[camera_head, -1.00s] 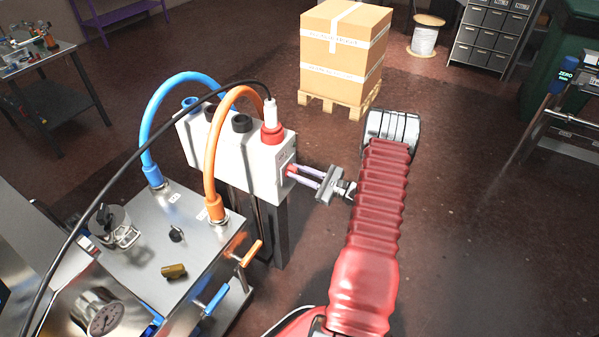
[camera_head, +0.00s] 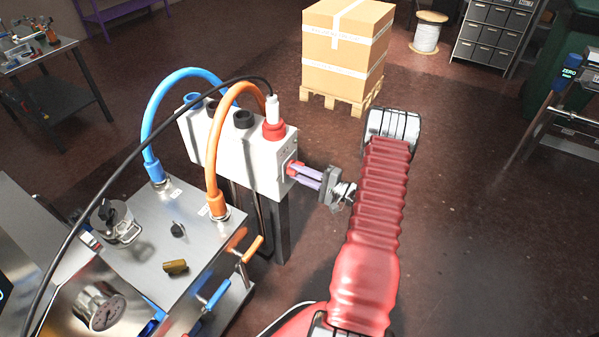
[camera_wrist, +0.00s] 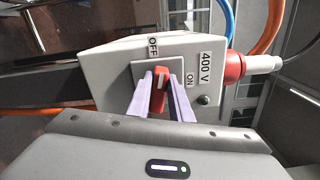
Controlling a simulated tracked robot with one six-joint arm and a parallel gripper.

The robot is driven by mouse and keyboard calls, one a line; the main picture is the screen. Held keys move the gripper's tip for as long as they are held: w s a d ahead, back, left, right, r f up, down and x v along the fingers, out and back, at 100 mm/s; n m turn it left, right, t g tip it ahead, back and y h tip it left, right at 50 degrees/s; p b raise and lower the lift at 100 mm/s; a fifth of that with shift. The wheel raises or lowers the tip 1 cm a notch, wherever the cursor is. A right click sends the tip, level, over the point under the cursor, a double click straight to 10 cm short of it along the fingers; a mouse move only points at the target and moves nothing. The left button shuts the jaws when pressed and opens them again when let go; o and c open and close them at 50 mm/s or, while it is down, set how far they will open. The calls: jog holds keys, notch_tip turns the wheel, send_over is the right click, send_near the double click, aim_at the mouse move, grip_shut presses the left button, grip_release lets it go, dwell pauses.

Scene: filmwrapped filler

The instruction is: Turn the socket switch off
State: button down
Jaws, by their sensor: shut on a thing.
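The white socket box (camera_head: 207,143) stands on a dark post and also fills much of the wrist view (camera_wrist: 110,75). Its red switch knob (camera_wrist: 160,88) sits on a square plate on the end face. In the wrist view the knob runs roughly up and down, its upper end just below the OFF label (camera_wrist: 153,45). The ON label (camera_wrist: 190,82) is to its right. My gripper (camera_head: 294,172) is shut on the knob, one pale finger on each side in the wrist view (camera_wrist: 160,92). The fingers hide part of the knob.
A red plug (camera_head: 273,129) with a black cable sits on top of the box. Blue (camera_head: 147,118) and orange (camera_head: 211,165) hoses arch to a metal cabinet (camera_head: 160,225) at front left. A carton (camera_head: 340,75) stands on a pallet behind. Floor to the right is open.

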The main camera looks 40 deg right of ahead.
jog(key=shift+s+a+f+n, duration=0.1)
jog(key=shift+f+n, duration=0.1)
jog(key=shift+n, duration=0.55)
jog(key=shift+f+n, duration=0.2)
jog(key=shift+n, duration=0.55)
jog(key=c, duration=1.6)
grip_release()
jog(key=shift+r, duration=0.1)
jog(key=v, duration=1.3)
jog(key=shift+s, duration=0.35)
